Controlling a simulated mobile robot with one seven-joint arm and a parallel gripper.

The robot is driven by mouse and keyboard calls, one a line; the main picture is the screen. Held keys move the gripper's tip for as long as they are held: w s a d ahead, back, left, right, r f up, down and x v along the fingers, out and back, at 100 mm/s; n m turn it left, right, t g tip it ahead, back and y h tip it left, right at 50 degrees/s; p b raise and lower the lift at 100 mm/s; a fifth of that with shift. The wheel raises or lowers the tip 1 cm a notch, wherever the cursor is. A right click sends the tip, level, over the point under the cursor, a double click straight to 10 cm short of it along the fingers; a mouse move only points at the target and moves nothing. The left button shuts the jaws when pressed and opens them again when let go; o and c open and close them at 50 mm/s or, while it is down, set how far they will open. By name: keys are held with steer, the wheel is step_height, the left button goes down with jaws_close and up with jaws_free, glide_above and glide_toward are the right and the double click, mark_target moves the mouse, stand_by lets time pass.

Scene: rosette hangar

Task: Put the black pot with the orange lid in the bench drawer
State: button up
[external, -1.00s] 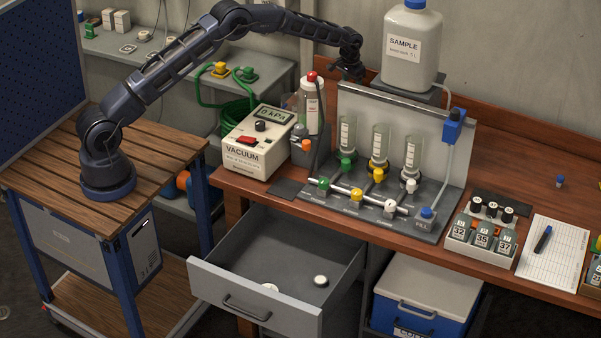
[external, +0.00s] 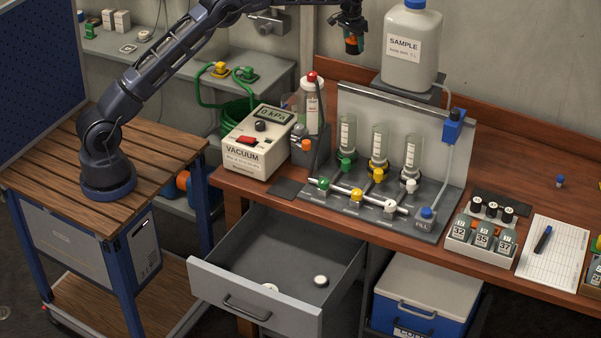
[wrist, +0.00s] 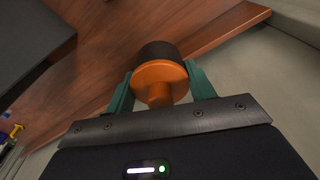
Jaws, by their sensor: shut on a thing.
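My gripper (external: 352,37) is shut on the black pot with the orange lid (external: 353,45) and holds it in the air, high above the back of the bench, left of the sample bottle. In the wrist view the pot (wrist: 158,80) sits between the two green fingers of my gripper (wrist: 160,88), its orange lid facing the camera and its black body beyond. The bench drawer (external: 256,303) is pulled open at the front of the bench, below and in front of the held pot. Two white round pieces lie inside it, with bare floor around them.
The white sample bottle (external: 410,48) stands on a raised stand right of my gripper. Below are the rack with glass tubes and valves (external: 375,205), a capped bottle (external: 311,105) and the vacuum box (external: 257,143). A blue cooler (external: 425,300) sits right of the drawer.

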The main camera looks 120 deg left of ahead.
step_height(320, 180, up, 10)
steer(key=shift+f, duration=0.15)
steer(key=shift+r, duration=0.9)
steer(key=w+d+r+m, duration=0.2)
steer(key=w+d+m, duration=0.3)
steer(key=d, duration=0.7)
steer(key=w+d+r+m+h, duration=0.1)
steer(key=w+d+m, duration=0.45)
steer(key=d, duration=0.65)
steer(key=w+d+r+m, duration=0.2)
steer(key=w+d+m, duration=0.35)
steer(key=d, duration=0.65)
steer(key=d+m+h, duration=0.1)
steer(key=d+m, duration=0.5)
steer(key=d, duration=1.2)
steer(key=s+d+f+m, duration=0.2)
steer(key=s+d+m, duration=0.25)
steer(key=d, duration=0.65)
steer(key=s+d+f+m+g, duration=0.1)
steer(key=s+d+m, duration=0.35)
steer(key=d, duration=0.65)
steer(key=s+d+f+m, duration=0.25)
steer(key=d+m, duration=0.25)
steer(key=d, duration=0.7)
steer(key=f, duration=3.3)
steer(key=s+f, duration=0.1)
steer(key=f, duration=1.5)
steer(key=shift+a+f, duration=0.1)
steer(key=shift+f, duration=0.1)
